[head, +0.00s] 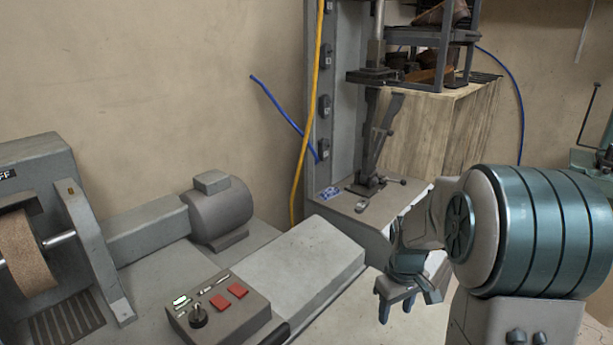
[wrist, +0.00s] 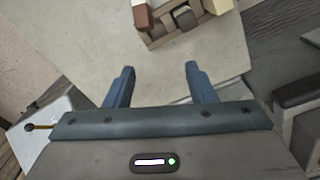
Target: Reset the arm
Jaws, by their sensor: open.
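My gripper (head: 397,308) is at the lower right of the head view, at the end of my teal and grey arm. It hangs in the air to the right of the grey machine bed. In the wrist view my gripper (wrist: 160,88) shows two blue fingers set well apart, with nothing between them. Beyond the fingertips lies a pale flat surface.
A grey machine (head: 110,232) with a sanding wheel (head: 25,255) fills the left. Its control box (head: 215,310) has red buttons. A tall grey machine column (head: 337,110) with a yellow cable (head: 310,120) stands behind. A wooden cabinet (head: 465,125) is farther back.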

